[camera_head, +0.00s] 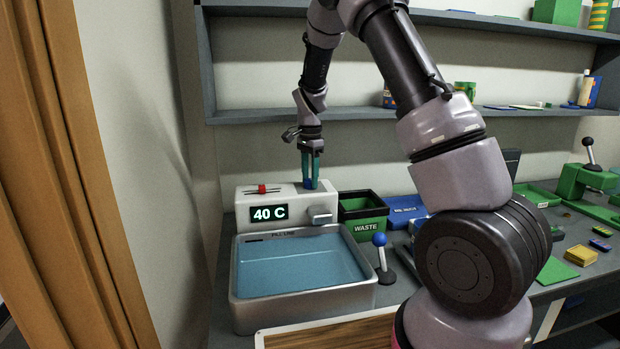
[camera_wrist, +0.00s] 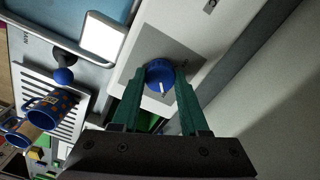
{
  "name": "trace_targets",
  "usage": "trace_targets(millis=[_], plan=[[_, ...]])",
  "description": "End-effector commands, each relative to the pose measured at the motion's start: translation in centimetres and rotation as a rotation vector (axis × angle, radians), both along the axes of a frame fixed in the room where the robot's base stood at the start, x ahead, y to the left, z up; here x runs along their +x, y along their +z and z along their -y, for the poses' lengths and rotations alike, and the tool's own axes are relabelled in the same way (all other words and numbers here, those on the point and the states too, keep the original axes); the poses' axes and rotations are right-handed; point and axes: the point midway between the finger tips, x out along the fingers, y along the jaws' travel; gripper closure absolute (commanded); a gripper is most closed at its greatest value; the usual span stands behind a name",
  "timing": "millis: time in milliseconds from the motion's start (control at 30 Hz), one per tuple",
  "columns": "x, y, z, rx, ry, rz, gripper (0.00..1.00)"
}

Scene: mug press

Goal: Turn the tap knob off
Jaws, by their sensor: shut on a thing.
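The tap knob (camera_wrist: 160,75) is blue and round with a white pointer mark, set on a grey plate on top of the white tap unit. In the wrist view my gripper (camera_wrist: 162,88) has its two green fingers on either side of the knob, shut on it. In the head view my gripper (camera_head: 311,175) points straight down at the right part of the white tap unit (camera_head: 250,198). Its display reads 40 C, and a red slider (camera_head: 262,189) sits on its top. The spout (camera_head: 320,214) juts out over the basin.
A metal basin (camera_head: 240,309) of blue water stands in front of the unit. A green WASTE bin (camera_head: 366,227) is to its right, and a blue-balled lever (camera_head: 380,240) stands beside the basin. A blue patterned mug (camera_wrist: 48,110) is on a slotted rack (camera_wrist: 35,87). A shelf hangs behind.

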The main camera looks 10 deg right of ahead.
Motion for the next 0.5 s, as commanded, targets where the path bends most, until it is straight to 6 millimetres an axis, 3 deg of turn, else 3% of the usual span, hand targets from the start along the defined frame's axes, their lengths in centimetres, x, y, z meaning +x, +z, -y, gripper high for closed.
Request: trace_targets(millis=[267,500], plan=[[0.03,0.05,0.0,0.0,0.085,0.001,1.0],[0.04,0.05,0.06,0.0,0.265,0.001,1.0]])
